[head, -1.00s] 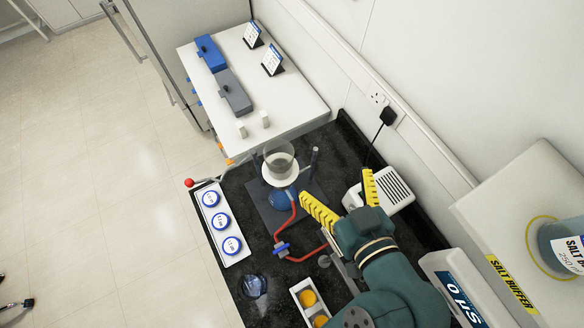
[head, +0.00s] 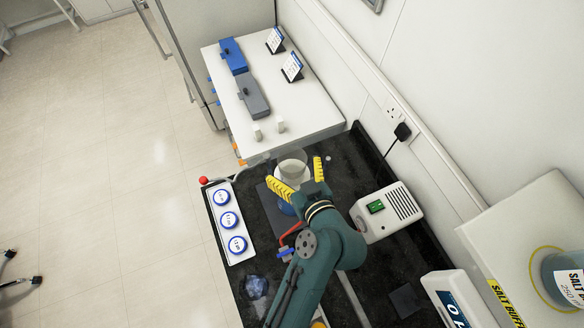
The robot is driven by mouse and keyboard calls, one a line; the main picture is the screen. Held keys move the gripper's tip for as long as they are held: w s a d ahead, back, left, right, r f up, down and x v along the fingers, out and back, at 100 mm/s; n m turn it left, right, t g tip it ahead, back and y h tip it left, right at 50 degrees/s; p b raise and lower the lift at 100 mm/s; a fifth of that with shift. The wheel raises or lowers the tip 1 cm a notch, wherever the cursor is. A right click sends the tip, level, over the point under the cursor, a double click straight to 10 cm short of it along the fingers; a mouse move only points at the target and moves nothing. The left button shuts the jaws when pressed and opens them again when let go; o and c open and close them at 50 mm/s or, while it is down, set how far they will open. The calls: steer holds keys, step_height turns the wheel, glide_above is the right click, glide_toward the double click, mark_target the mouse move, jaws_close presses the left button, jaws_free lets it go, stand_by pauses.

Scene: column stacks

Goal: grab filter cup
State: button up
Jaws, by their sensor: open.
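The filter cup (head: 292,164) is a clear, wide-mouthed cup with a pale base, on top of a blue flask (head: 286,208) on a dark stand. My gripper (head: 296,173) is open, with one yellow finger at the left of the cup and the other at its right. I cannot tell whether the fingers touch the cup. My gripper and arm hide most of the flask and the lower part of the cup.
A white pump box (head: 386,212) with a green display stands to the right. A white tray (head: 231,222) with several blue-ringed caps lies to the left. Red tubing (head: 291,234) runs beside my arm. A white bench (head: 305,115) with blue and grey boxes lies behind.

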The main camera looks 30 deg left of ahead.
steer(key=shift+x, duration=0.8)
steer(key=shift+w+r, duration=0.1)
steer(key=c, duration=1.3)
steer(key=shift+o, duration=0.2)
steer(key=shift+r, duration=0.1)
